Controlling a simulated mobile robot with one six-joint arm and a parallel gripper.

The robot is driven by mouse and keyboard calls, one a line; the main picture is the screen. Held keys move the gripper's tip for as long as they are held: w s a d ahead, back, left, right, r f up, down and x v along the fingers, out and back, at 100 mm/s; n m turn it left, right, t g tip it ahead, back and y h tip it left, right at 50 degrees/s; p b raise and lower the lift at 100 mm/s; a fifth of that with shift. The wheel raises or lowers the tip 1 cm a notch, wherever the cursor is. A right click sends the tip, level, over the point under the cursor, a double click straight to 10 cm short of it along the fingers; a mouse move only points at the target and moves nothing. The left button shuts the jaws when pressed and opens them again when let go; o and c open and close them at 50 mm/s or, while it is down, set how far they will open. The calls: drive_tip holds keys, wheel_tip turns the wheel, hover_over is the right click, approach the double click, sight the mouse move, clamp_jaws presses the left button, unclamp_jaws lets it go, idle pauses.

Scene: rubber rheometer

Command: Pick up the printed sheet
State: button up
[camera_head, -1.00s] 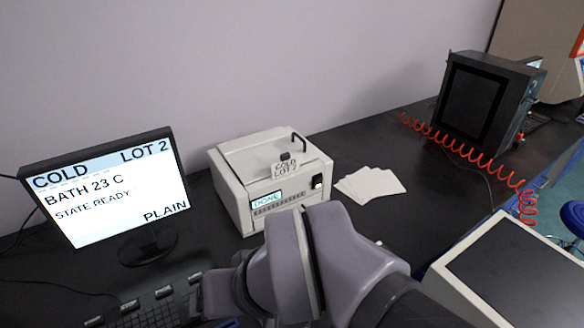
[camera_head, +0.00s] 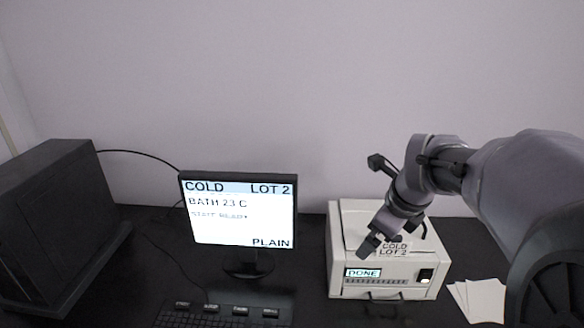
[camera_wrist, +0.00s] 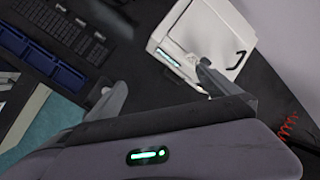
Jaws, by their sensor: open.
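A small white sheet printed "COLD LOT 2" (camera_head: 394,249) shows at the upper front of the white box-shaped machine (camera_head: 345,284), above its lit "DONE" display. I cannot tell whether it lies on the machine or stands out of it. My gripper (camera_head: 376,240) is open, close to the sheet's left side in the head view. I cannot tell whether they touch. In the wrist view the white machine (camera_wrist: 221,22) is at the top, and my dark gripper (camera_wrist: 212,82) is in front of it. I cannot make out the sheet there.
Several blank white cards (camera_head: 480,299) lie on the black bench right of the machine. A monitor (camera_head: 240,212) and keyboard (camera_head: 215,318) stand to its left, with a large dark box (camera_head: 55,215) at far left. A red coiled cord (camera_wrist: 288,126) shows in the wrist view.

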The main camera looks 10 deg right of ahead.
sight(397, 242)
drive_tip(key=w+d+f+m+p, duration=0.25)
drive_tip(key=w+d+m, duration=0.25)
drive_tip(key=d+m, duration=0.6)
drive_tip(key=shift+n+g+h, duration=0.3)
drive_tip(key=shift+h, duration=0.1)
drive_tip(key=b+x, duration=0.1)
drive_tip(key=x, duration=0.3)
drive_tip(key=b+x, duration=0.1)
drive_tip(key=x, duration=0.3)
drive_tip(key=d+b+x, duration=0.1)
drive_tip(key=x, duration=0.3)
drive_tip(key=shift+d+f+b, duration=0.1)
drive_tip(key=shift+f+b, duration=0.1)
drive_tip(key=shift+b, duration=0.1)
drive_tip(key=b+x, duration=0.1)
drive_tip(key=x, duration=0.5)
drive_tip(key=shift+w+d+r+b, duration=0.15)
drive_tip(key=shift+w+d+b, duration=0.05)
drive_tip(key=shift+b, duration=0.1)
drive_tip(key=shift+r, duration=0.15)
drive_tip(key=c, duration=1.1)
